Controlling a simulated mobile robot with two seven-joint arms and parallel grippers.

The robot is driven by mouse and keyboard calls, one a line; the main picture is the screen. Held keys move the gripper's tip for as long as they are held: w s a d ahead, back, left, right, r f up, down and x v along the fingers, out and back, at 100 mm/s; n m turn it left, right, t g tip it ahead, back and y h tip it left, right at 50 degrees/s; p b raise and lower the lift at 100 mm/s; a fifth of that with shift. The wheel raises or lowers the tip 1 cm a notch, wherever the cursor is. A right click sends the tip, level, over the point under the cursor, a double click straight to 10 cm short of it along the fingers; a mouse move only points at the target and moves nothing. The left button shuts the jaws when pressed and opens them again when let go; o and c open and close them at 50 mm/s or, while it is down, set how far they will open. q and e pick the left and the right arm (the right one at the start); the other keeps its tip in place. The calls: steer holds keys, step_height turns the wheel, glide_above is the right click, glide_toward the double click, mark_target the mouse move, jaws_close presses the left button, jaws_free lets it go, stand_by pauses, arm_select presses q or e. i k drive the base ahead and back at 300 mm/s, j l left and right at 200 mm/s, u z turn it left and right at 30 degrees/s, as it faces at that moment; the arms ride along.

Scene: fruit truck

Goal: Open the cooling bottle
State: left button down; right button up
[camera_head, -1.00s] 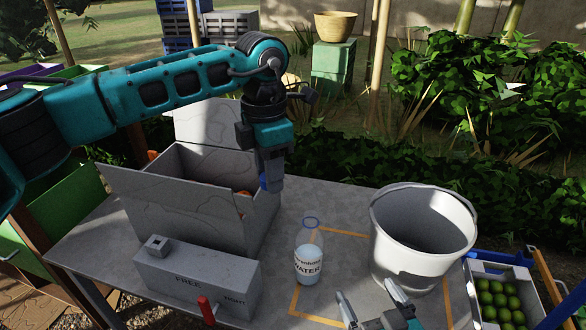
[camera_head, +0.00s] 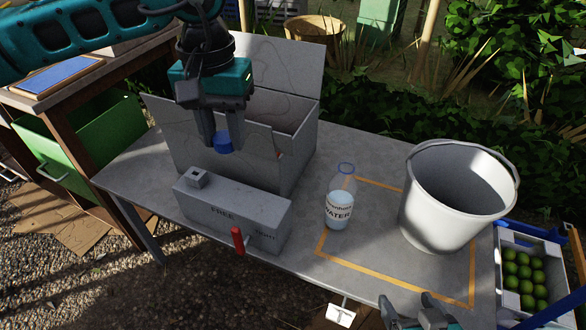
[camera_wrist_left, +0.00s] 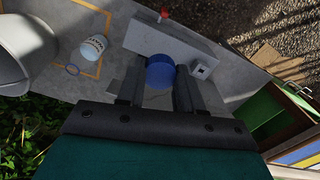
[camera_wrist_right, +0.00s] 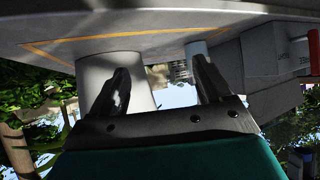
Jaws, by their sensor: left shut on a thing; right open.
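The clear water bottle (camera_head: 339,205) stands upright on the table, labelled "WATER", with a blue ring (camera_head: 346,168) at its top and no cap on it. It also shows in the left wrist view (camera_wrist_left: 93,47). My left gripper (camera_head: 219,136) is shut on a round blue cap (camera_head: 223,145), left of the bottle and above the grey box; the cap fills its jaws in the left wrist view (camera_wrist_left: 160,72). My right gripper (camera_head: 427,312) is open and empty at the table's front edge, in front of the bucket.
A white bucket (camera_head: 455,200) stands right of the bottle, inside or over an orange taped outline (camera_head: 365,259). A grey block marked "FREE" with a red lever (camera_head: 238,240) lies at the front left. An open box (camera_head: 296,150) stands behind it. A crate of green fruit (camera_head: 506,240) is at right.

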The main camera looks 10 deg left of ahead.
mark_target(342, 187)
steer(key=k, duration=0.55)
steer(key=k+z, duration=0.1)
steer(key=z, duration=1)
steer(key=j+z, duration=0.1)
steer(key=z, duration=0.4)
steer(key=j+z, duration=0.15)
steer(key=z, duration=0.35)
steer(key=k+j, duration=0.1)
steer(key=j, duration=1.05)
steer(key=k+j, duration=0.15)
steer(key=j, duration=0.4)
